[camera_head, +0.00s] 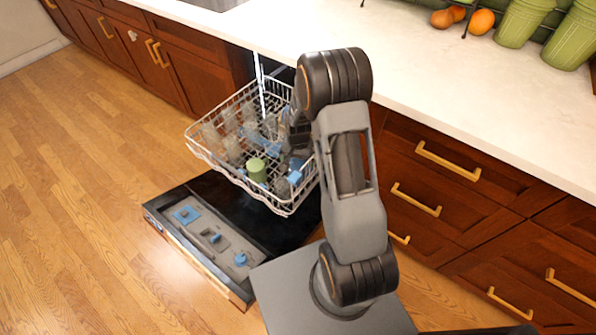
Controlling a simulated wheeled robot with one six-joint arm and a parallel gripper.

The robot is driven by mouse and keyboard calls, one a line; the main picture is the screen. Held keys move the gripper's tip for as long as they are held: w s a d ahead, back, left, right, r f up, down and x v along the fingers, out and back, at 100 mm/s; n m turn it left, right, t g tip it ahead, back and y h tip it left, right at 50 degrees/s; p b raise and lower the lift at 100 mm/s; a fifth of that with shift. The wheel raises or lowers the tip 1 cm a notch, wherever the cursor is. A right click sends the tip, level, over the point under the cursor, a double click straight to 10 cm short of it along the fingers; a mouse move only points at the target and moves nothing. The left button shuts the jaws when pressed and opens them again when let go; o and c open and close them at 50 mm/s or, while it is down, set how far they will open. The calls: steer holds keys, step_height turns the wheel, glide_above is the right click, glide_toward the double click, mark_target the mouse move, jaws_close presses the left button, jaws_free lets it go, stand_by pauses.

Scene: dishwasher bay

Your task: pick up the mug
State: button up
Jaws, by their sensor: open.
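A green cup (257,171), the likeliest mug, is in the pulled-out dishwasher rack (215,158), near its front. I cannot make out a handle on it. My arm comes in from the right and bends down over the right side of the rack. My gripper (298,142) shows only as a dark shape, partly hidden behind my arm, above the rack and to the upper right of the cup. Its fingertips are not clear. Nothing is seen held, and the cup stands apart from it.
Several clear glasses (233,149) stand in the left of the rack. The open dishwasher door (205,240) lies below it. The white counter (440,80) and wooden drawers (420,165) flank the right side. The floor at left is clear.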

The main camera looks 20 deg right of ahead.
steer(key=shift+a+f+b, duration=0.1)
steer(key=shift+f+b, duration=0.3)
steer(key=shift+f, duration=2.25)
steer(key=shift+c, duration=0.4)
steer(key=c, duration=0.9)
steer(key=shift+o, duration=0.2)
steer(key=shift+r, duration=0.1)
step_height(320, 180, up, 18)
steer(key=p, duration=0.2)
steer(key=shift+p, duration=0.3)
